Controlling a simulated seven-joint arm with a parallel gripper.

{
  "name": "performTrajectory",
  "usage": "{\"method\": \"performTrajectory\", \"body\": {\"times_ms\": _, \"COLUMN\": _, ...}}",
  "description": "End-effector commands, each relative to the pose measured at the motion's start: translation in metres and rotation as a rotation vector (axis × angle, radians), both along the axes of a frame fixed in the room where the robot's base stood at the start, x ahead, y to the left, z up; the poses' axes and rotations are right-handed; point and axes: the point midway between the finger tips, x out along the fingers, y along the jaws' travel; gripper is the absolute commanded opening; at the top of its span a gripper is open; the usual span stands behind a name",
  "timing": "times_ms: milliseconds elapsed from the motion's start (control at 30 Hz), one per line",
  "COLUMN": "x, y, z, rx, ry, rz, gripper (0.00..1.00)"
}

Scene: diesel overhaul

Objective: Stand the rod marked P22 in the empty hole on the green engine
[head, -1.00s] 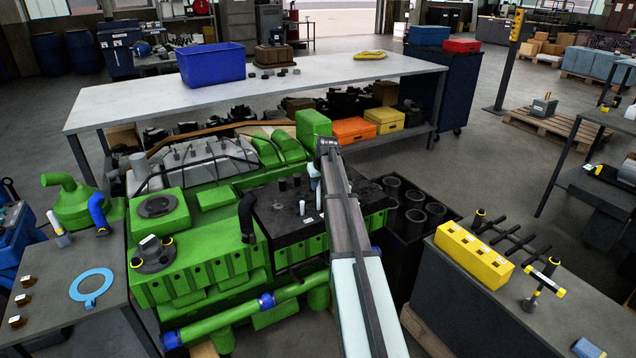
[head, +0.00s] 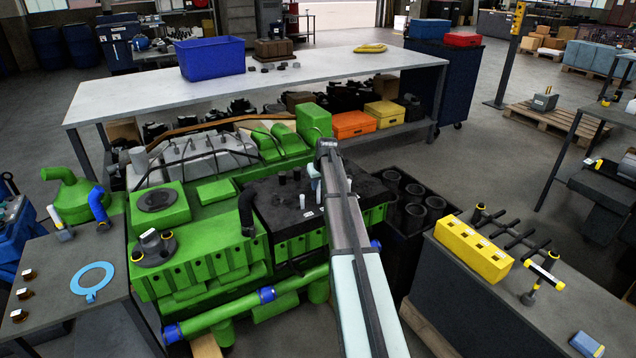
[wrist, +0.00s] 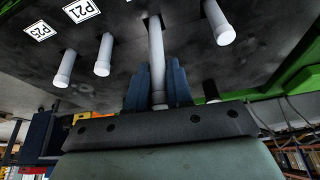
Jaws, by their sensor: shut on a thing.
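In the wrist view my gripper (wrist: 158,72) is shut on a pale grey rod (wrist: 156,45), with one blue finger on each side. The rod's far end meets the dark top of the green engine (head: 225,240); I cannot tell whether it is in a hole or only touching. No P22 mark is readable on it. Several similar rods stand in the dark top around it, such as one to the left (wrist: 104,55) and one to the right (wrist: 218,24). Labels P21 (wrist: 81,10) and P25 (wrist: 40,31) show. In the head view my arm hides most of the gripper.
A black hose (head: 246,214) rises at the left edge of the dark top. A crate of dark cylinders (head: 410,208) stands to its right. A yellow block (head: 473,248) sits on the right bench. A long grey table (head: 270,85) stands behind the engine.

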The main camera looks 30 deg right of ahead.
Motion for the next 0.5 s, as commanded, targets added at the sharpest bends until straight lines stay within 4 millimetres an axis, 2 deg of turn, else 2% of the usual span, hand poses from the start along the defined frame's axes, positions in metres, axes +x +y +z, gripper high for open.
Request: {"method": "performTrajectory", "body": {"times_ms": 500, "x": 0.0, "y": 0.0, "z": -0.015, "rx": 0.0, "ry": 0.0, "rz": 0.0, "gripper": 0.0}}
